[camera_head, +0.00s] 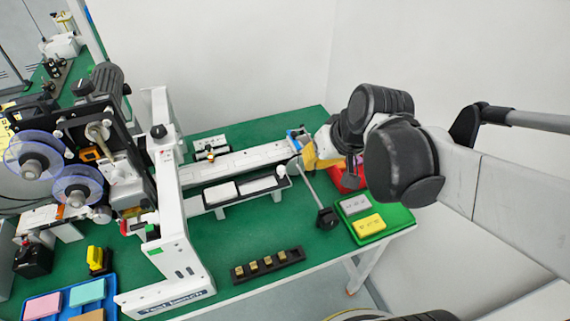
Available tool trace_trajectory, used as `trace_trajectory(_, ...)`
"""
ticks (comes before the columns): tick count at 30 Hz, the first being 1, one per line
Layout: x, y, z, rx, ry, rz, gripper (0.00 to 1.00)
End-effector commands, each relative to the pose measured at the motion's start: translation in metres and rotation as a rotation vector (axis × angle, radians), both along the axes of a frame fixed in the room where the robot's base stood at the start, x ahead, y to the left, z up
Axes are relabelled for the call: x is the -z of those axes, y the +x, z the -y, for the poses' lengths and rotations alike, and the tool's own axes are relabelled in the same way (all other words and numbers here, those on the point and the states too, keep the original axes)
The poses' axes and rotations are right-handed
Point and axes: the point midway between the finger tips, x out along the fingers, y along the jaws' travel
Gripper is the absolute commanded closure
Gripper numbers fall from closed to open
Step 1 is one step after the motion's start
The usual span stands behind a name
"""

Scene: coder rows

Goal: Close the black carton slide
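A long black slide (206,206) with two white cartons (221,193) lying on it sits along the front of the white conveyor bed at mid-table. A pale round knob (281,170) shows at its right end. I cannot tell how far the slide is pulled out. My arm's dark joints hide part of that area.
A thin rod with a black end (327,218) slants down beside the slide. A green tray (399,214) with grey and yellow blocks and a red bin (348,181) stand at right. A black holder (268,265) lies in front. A coder machine (112,165) stands left.

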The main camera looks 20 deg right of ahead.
Motion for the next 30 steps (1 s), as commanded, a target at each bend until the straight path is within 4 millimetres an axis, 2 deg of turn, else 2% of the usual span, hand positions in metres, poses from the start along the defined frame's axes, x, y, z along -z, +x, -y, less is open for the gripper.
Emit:
trace_trajectory(1,0.005,0.015,0.010,0.007,0.032,-0.012,1.00)
trace_trajectory(6,0.033,0.054,0.039,-0.008,0.142,-0.033,1.00)
trace_trajectory(10,0.056,0.073,0.060,-0.022,0.216,-0.027,1.00)
trace_trajectory(15,0.077,0.085,0.077,-0.042,0.273,-0.013,1.00)
trace_trajectory(23,0.096,0.094,0.075,-0.051,0.289,-0.008,1.00)
trace_trajectory(30,0.136,0.117,0.056,-0.053,0.286,-0.008,1.00)
